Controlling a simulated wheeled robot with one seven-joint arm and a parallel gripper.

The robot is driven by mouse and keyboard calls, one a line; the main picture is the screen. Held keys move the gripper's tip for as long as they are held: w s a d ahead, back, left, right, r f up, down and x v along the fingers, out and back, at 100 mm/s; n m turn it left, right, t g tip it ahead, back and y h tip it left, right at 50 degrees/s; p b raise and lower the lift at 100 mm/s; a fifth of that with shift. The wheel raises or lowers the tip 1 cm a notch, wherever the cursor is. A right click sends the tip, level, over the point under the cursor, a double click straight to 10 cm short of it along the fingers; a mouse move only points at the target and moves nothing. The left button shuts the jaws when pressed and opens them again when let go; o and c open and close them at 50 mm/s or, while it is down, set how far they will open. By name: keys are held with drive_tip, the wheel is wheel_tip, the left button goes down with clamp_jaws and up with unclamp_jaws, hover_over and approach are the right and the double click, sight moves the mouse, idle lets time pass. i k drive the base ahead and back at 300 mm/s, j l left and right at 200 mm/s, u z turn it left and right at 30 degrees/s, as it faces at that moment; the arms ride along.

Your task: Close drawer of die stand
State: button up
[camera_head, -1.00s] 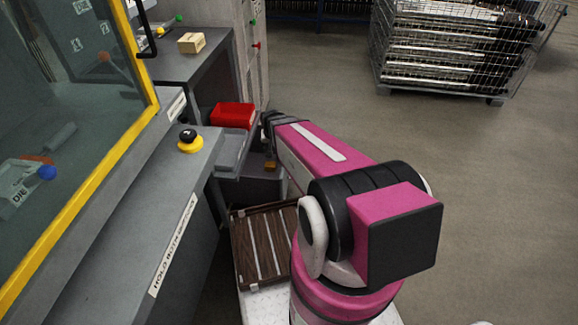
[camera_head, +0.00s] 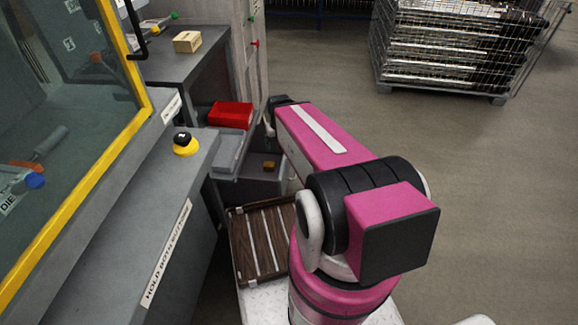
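The grey die stand (camera_head: 228,143) is beyond the yellow-and-black button, left of my arm. A red bin (camera_head: 230,115) sits on its top. Below the top, a grey open drawer or tray (camera_head: 252,184) shows, with a small orange-brown block (camera_head: 269,166) in it. My pink arm covers its right side, so how far it sticks out cannot be told. My gripper (camera_head: 268,126) is at the far end of the arm, close to the stand's right side. Only a small part of it shows; its fingers and any contact are hidden.
A machine with a yellow-framed window (camera_head: 125,55) and grey console (camera_head: 165,215) fills the left. A slatted brown crate (camera_head: 243,250) lies near my base. A wire cage (camera_head: 455,45) stands at the back right. The floor (camera_head: 490,190) on the right is clear.

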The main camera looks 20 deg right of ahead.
sight(254, 184)
drive_tip(key=l+u, duration=0.25)
drive_tip(key=l, duration=0.5)
drive_tip(key=k+l+u, duration=0.2)
drive_tip(key=k, duration=0.35)
